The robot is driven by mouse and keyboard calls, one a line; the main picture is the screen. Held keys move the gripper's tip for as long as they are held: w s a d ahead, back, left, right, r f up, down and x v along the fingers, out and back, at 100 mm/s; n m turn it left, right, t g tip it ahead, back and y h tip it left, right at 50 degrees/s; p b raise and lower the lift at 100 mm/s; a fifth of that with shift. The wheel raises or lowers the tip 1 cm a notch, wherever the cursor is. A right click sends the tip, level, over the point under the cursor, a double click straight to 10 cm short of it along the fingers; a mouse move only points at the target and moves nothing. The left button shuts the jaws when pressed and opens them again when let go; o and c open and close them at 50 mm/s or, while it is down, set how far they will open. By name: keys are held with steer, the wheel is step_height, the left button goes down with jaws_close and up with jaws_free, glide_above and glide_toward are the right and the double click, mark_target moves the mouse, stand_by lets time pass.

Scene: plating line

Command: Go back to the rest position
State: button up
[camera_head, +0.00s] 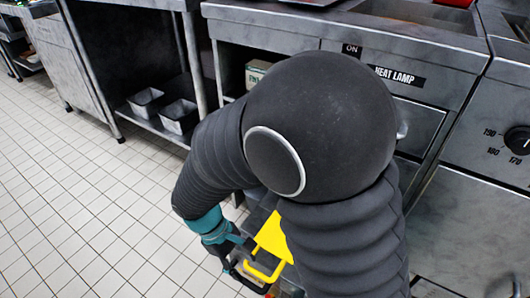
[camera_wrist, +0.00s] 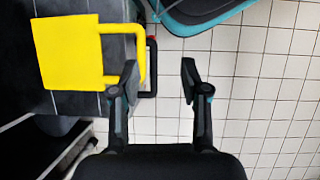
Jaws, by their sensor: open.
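My gripper (camera_wrist: 159,83) is open in the wrist view, with its two dark fingers apart and white tiled floor showing between them. Nothing is held. In the head view my arm bends down at the centre, and my gripper (camera_head: 243,270) hangs low beyond its teal wrist, partly hidden. A flat yellow piece with a loop handle (camera_wrist: 68,52) lies left of the fingers in the wrist view. Its handle is close to the left finger; I cannot tell whether they touch. The yellow piece also shows in the head view (camera_head: 272,238), partly behind my arm.
A steel counter with a heat lamp label (camera_head: 398,76) stands behind my arm. A dial (camera_head: 517,140) is at the right. Two metal pans (camera_head: 180,115) sit on a low shelf at the left. The tiled floor (camera_head: 70,200) at the left is clear.

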steer(key=d+r+m+t+y+p, duration=0.2)
steer(key=d+r+m+t+y, duration=0.2)
steer(key=d+r, duration=1.7)
step_height(320, 180, up, 4)
steer(key=m+t, duration=0.3)
steer(key=m, duration=0.5)
steer(key=shift+s+d+t+y+p, duration=0.2)
steer(key=shift+s+t+y+p, duration=0.1)
steer(key=shift+s+p, duration=0.1)
